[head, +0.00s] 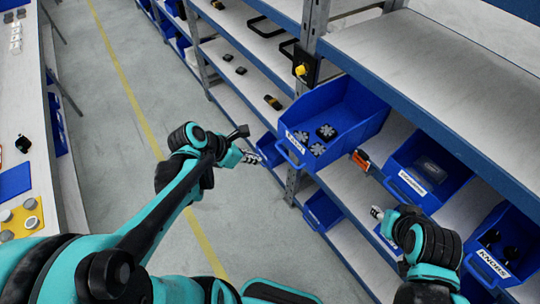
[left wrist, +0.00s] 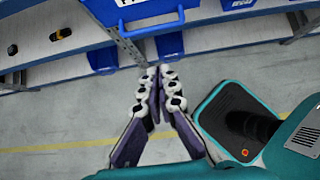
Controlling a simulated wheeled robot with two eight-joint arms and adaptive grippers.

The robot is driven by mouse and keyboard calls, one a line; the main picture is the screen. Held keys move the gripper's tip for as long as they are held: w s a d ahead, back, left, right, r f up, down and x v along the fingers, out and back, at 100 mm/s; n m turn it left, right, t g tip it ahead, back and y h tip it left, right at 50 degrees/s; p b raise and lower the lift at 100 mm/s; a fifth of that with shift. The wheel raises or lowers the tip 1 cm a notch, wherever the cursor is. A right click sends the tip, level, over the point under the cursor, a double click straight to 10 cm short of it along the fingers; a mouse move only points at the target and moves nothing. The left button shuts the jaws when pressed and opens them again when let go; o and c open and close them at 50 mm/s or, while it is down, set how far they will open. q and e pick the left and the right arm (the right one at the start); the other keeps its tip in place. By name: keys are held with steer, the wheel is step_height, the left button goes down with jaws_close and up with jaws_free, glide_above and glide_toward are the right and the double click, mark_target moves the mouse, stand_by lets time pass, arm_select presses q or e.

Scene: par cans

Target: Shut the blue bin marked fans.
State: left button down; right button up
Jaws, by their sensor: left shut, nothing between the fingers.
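The blue bin marked fans (head: 318,151) juts out past the front edge of its shelf, its open top showing several grey and black fans inside. Its white label and blue front handle face the aisle. My left gripper (head: 252,157) is shut and empty in the aisle, just left of the handle and apart from it. The left wrist view shows its fingers (left wrist: 158,78) together, below the bin's front and handle (left wrist: 150,28). My right gripper (head: 377,213) is in front of the shelves to the right; its fingers are too small to judge.
Other labelled blue bins stand to the right, a middle one (head: 405,187) and one at the far right (head: 490,262). A metal post (head: 310,35) with a yellow knob rises behind the fans bin. An orange item (head: 361,160) sits beside it. The aisle floor (head: 120,130) is clear.

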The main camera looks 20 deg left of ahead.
mark_target(328, 132)
arm_select(q)
steer(key=w+d+r+b+x, duration=0.1)
steer(key=b+x, duration=0.2)
steer(key=x, duration=1)
steer(key=shift+w+r+b, duration=0.25)
steer(key=shift+r+b, duration=0.05)
steer(key=shift+r, duration=0.05)
arm_select(e)
step_height(328, 132, down, 4)
steer(key=shift+r, duration=0.1)
arm_select(q)
steer(key=shift+w+d, duration=0.1)
steer(key=shift+d, duration=0.15)
